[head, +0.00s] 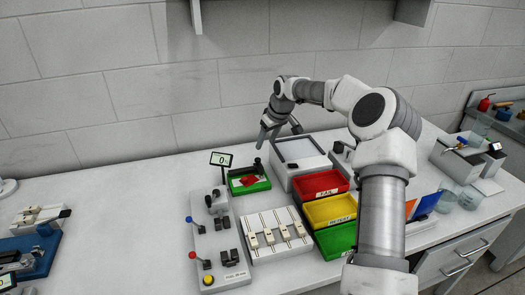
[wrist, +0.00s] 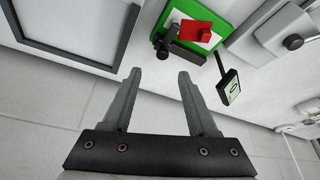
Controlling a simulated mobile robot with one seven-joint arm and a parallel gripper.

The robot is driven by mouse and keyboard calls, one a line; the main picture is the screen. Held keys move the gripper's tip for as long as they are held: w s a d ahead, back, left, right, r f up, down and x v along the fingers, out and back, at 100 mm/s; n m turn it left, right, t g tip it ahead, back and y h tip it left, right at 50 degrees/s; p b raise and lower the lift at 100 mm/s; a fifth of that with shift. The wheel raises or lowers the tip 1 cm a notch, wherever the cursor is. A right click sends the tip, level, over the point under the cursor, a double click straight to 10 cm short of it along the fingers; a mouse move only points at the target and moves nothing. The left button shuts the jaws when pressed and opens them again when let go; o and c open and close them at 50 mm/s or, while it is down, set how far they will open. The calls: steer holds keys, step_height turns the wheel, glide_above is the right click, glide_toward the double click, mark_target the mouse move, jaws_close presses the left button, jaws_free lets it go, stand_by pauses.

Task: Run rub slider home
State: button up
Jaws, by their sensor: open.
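A green rub tray (head: 236,190) holds a white sheet and a red block (head: 249,181). A dark upright piece with a knob (head: 258,165) stands at the tray's back edge. I cannot tell which of these is the rub slider. In the wrist view the green tray (wrist: 232,12), red block (wrist: 196,30) and dark piece (wrist: 184,50) show at top right, past my fingertips. My gripper (wrist: 158,74) is open and empty, its fingers apart. In the head view my gripper (head: 268,132) hangs above and behind the tray, near the wall, touching nothing visible.
A counter display (head: 221,159) reading 0 stands left of the tray; it also shows in the wrist view (wrist: 228,88). A grey box (head: 300,150) stands to the right. Red (head: 319,192), yellow and green bins, a lever panel (head: 215,255) and a slotted rack lie in front.

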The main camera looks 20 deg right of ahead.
steer(key=v, duration=0.8)
steer(key=shift+r, duration=0.3)
steer(key=shift+s, duration=0.1)
